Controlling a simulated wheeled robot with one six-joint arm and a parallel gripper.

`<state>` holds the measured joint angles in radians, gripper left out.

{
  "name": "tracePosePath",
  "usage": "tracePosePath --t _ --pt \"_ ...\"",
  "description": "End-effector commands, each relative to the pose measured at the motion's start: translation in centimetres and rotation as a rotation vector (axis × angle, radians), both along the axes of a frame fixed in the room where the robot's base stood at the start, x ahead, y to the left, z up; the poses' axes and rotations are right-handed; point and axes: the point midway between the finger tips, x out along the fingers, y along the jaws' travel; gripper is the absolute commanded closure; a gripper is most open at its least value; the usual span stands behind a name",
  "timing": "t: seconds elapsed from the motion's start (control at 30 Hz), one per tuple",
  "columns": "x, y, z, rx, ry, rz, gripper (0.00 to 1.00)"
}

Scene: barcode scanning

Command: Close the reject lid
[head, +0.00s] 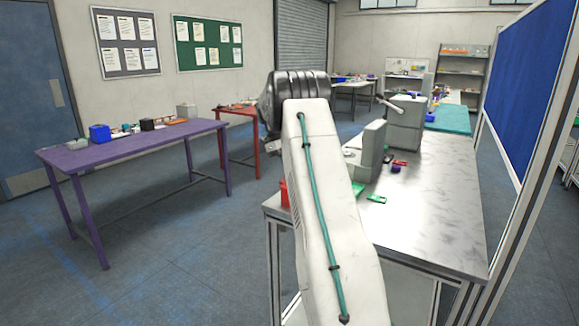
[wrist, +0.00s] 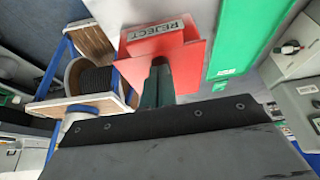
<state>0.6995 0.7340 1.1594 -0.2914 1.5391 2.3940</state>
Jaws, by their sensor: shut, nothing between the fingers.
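The red reject box (wrist: 185,62), with a white REJECT label (wrist: 155,31), fills the upper middle of the wrist view. A broad flat red panel spreads below the label; I cannot tell how far the lid stands open. My gripper (wrist: 160,66) is shut, with its dark fingers in front of the red panel; I cannot tell whether they touch it. In the head view a red piece (head: 284,192) shows at the left edge of the grey worktable (head: 440,205), mostly hidden by my arm. My fingertips are hidden there.
A long green panel (wrist: 243,40) lies right of the red box in the wrist view. A wooden-ended spool stand (wrist: 88,45) with blue bars is at left. Grey machines (head: 405,123) stand on the worktable. A blue partition (head: 530,90) bounds the right side.

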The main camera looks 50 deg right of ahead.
Motion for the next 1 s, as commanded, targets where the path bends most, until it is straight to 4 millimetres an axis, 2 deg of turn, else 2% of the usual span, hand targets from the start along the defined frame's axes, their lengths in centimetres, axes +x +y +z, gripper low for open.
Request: tracePosePath --t 0.4,0.53,0.67,0.77,0.8,1.0 --pt "0.0 0.1 -0.4 0.005 0.002 0.001 1.00" --pt "0.1 0.2 0.1 0.004 0.002 0.002 1.00" --pt "0.3 0.4 2.1 0.001 -0.001 0.005 1.00" --pt "0.6 0.7 4.4 -0.002 -0.003 0.010 1.00" --pt "1.5 0.7 4.8 -0.001 -0.002 0.012 1.00" --pt "4.6 1.1 7.7 -0.002 -0.002 0.011 1.00"
